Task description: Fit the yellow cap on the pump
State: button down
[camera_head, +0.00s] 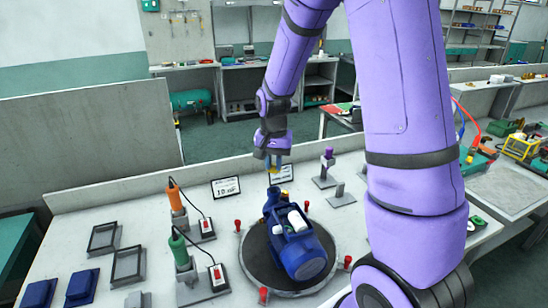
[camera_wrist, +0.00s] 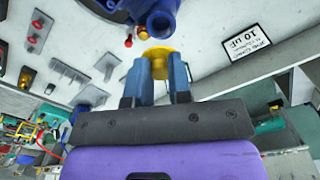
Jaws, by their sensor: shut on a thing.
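The blue pump (camera_head: 290,240) stands on a dark round turntable (camera_head: 258,270) on the bench, and white parts show on its top. Part of the pump (camera_wrist: 157,18) also shows at the top of the wrist view. My gripper (camera_head: 273,165) is above and behind the pump in the head view. In the wrist view my gripper (camera_wrist: 160,72) is shut on the yellow cap (camera_wrist: 158,54), a round flanged piece between the blue fingertips. The cap is close to the round blue port of the pump, and I cannot tell whether they touch.
Red posts (camera_head: 238,226) ring the turntable. An orange-handled tool (camera_head: 175,196) and a green-handled tool (camera_head: 179,250) stand to the left with switch boxes. A purple-topped tool (camera_head: 327,157) stands at the back right. Empty black frames (camera_head: 103,238) lie left.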

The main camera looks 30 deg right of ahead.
aim_at(273, 191)
jog(key=shift+w+f, duration=0.1)
jog(key=shift+f, duration=0.2)
jog(key=shift+d+f, duration=0.1)
jog(key=shift+f, duration=2.85)
jog(key=shift+f, duration=0.5)
jog(key=c, duration=1)
grip_release()
jog(key=shift+o, duration=0.2)
jog(key=shift+r, duration=0.15)
